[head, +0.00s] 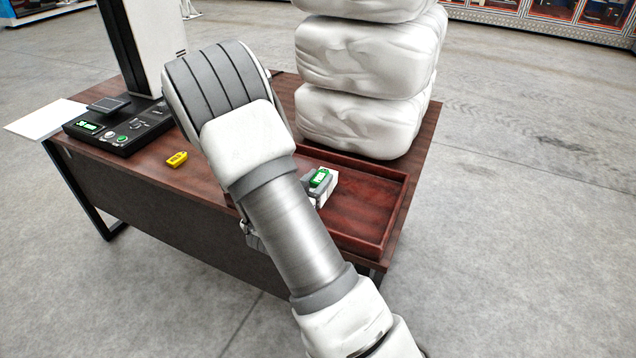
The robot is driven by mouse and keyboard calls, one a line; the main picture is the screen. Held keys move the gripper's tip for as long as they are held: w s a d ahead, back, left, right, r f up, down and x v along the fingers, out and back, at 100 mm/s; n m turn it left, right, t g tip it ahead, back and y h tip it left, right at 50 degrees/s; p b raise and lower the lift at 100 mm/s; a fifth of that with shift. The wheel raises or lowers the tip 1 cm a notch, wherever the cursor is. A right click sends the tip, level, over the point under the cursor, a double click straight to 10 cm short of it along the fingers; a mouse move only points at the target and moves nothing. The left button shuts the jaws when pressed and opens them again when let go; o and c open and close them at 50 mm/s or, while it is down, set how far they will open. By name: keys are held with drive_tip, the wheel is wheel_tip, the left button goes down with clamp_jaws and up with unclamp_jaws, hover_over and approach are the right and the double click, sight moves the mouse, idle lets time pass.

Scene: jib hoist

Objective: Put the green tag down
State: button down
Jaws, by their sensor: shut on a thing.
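The green tag (320,178) shows just right of my arm, over the left part of the wooden tray (385,215). My gripper (318,186) is mostly hidden behind my own arm; only a grey and white part shows around the tag. It is shut on the green tag. I cannot tell whether the tag touches the tray floor. A yellow tag (177,159) lies on the brown table (150,178), left of my arm and apart from it.
A black control box (120,128) with a lit green display and buttons stands at the table's left, beside a pale column (150,40). A stack of white sacks (365,118) rises behind the tray. A white sheet (45,118) juts past the left edge. The tray's right side is bare.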

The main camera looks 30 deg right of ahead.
drive_tip(key=shift+f, duration=0.15)
drive_tip(key=shift+c, duration=2.3)
unclamp_jaws()
